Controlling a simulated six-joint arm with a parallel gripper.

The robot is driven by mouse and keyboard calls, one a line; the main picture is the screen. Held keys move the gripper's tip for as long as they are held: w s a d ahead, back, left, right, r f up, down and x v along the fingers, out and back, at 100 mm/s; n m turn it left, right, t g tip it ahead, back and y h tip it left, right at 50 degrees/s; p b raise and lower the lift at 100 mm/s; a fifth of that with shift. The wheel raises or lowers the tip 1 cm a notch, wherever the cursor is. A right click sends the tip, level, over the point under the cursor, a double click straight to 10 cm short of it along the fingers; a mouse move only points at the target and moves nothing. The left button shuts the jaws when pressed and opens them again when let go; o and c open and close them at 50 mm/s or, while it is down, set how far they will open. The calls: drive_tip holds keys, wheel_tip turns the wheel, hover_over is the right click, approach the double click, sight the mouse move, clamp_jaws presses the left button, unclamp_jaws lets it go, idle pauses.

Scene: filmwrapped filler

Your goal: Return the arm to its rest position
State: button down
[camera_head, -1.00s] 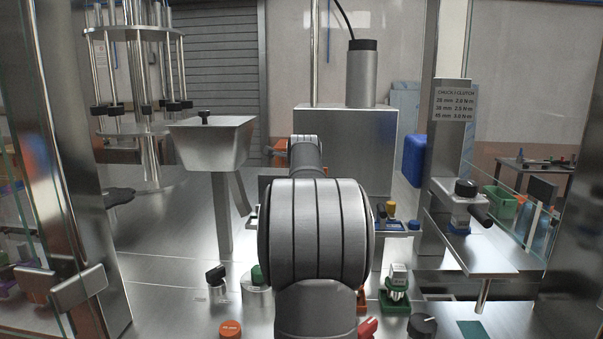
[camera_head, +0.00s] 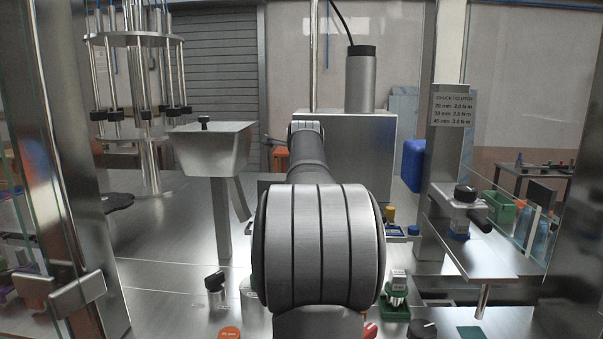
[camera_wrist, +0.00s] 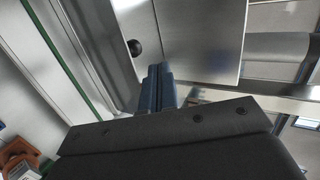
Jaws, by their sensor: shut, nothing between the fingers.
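My arm fills the middle of the head view, with a large grey joint in front and a link reaching back toward the grey box. My gripper is largely hidden behind the arm there. In the wrist view my gripper (camera_wrist: 157,88) shows as two dark blue fingers pressed together. Nothing is between them. A smooth metal panel (camera_wrist: 200,40) with a black knob (camera_wrist: 135,47) lies beyond the fingertips; I cannot tell the gap.
A steel hopper (camera_head: 211,150) stands left of my arm, and a grey box (camera_head: 365,150) behind it. A bracket with a clamp (camera_head: 464,212) is at right. An orange cap (camera_head: 229,333), a black-topped bottle (camera_head: 216,287) and a green holder (camera_head: 395,308) sit low in front. Glass panels flank the bench.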

wheel_tip(320, 180, up, 8)
drive_tip(key=s, duration=0.2)
drive_tip(key=shift+d, duration=0.4)
drive_tip(key=shift+w+f, duration=0.1)
drive_tip(key=shift+f, duration=0.05)
drive_tip(key=w+a+f, duration=0.1)
drive_tip(key=w+f, duration=0.4)
drive_tip(key=f, duration=0.7)
drive_tip(key=shift+a+f, duration=0.15)
drive_tip(key=shift+a, duration=0.05)
